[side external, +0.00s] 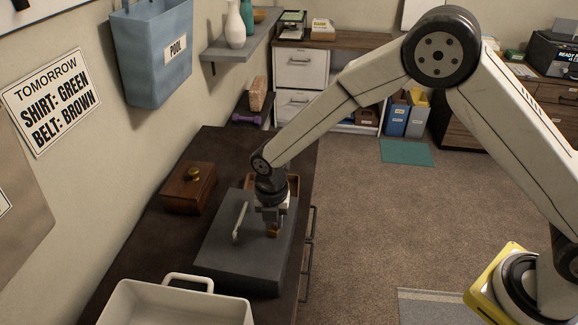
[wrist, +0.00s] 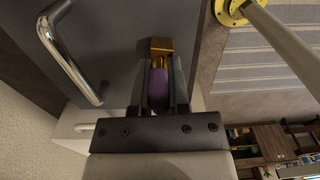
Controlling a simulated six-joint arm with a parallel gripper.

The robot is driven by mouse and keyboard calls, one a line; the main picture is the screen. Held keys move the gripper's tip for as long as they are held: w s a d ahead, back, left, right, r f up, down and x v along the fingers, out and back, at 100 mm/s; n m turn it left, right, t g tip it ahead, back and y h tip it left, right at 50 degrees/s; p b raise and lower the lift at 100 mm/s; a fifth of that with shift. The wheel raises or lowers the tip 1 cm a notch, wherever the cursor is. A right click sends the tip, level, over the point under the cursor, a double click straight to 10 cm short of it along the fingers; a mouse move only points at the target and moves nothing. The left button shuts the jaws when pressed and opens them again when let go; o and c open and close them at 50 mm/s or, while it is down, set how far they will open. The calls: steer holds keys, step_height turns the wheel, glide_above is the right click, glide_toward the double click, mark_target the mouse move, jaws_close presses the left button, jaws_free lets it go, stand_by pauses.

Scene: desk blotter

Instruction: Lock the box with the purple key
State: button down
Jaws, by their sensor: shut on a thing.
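My gripper (side external: 271,218) points down over a grey box-like block (side external: 228,262) with a pale bar handle (side external: 239,220) on top. In the wrist view my gripper (wrist: 160,75) is shut on the purple key (wrist: 159,86); its purple part sits between the fingers. A brass-coloured piece (wrist: 161,46) shows just beyond the fingertips, over the grey surface. I cannot tell whether it is part of the key or a separate fitting, nor whether it touches the surface. A small brown wooden box (side external: 186,190) with a round gold fitting (side external: 194,173) stands to the left.
All this is on a dark cabinet top (side external: 222,145). A white handled tray (side external: 174,308) is at the front. A brown wooden tray (side external: 293,183) is partly hidden behind my gripper. A blue bin (side external: 152,55) hangs on the left wall. Dark top is clear behind the wooden box.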

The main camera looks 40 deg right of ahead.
steer(key=shift+a+n, duration=0.1)
steer(key=shift+n, duration=1.7)
steer(key=c, duration=0.5)
jaws_free()
steer(key=shift+r, duration=0.15)
steer(key=shift+r, duration=3.75)
